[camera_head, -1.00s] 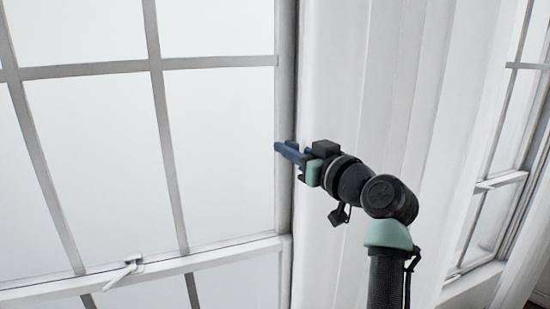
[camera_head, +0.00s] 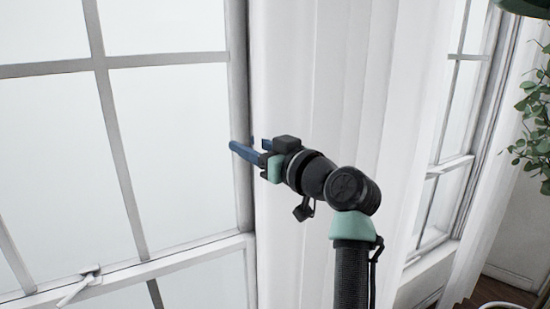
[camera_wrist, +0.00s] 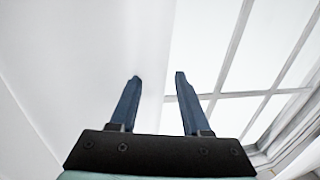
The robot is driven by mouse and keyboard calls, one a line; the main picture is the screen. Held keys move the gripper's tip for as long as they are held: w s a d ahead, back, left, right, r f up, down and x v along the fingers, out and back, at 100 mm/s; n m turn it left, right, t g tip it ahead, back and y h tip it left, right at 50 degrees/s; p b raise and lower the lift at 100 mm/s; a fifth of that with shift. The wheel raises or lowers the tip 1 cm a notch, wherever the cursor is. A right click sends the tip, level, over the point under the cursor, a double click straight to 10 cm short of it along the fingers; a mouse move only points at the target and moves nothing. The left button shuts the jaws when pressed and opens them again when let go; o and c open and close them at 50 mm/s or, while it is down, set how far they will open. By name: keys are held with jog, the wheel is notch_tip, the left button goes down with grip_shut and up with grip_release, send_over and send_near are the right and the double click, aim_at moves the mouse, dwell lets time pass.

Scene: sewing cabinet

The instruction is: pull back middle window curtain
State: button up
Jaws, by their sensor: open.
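A white curtain (camera_head: 335,95) hangs in vertical folds between two windows in the head view. The large window (camera_head: 165,130) with grey bars is to its left. My gripper (camera_head: 247,147) is open, its blue fingers pointing left at the curtain's left edge, in front of the window frame. In the wrist view my gripper (camera_wrist: 157,88) has its two fingers apart with nothing held between them. The curtain (camera_wrist: 85,60) fills the left side there, and the window (camera_wrist: 235,60) is on the right. I cannot tell whether a finger touches the curtain.
Another window (camera_head: 450,130) is on the right, with a further white curtain (camera_head: 500,190) beside it. A leafy plant (camera_head: 535,125) hangs at the right edge. A window handle (camera_head: 78,285) sits on the lower left rail. Wooden floor (camera_head: 495,292) shows at lower right.

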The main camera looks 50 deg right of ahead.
jog(key=s+a+b, duration=0.1)
jog(key=s+b, duration=0.2)
jog(key=s, duration=0.8)
jog(key=shift+s+a, duration=0.35)
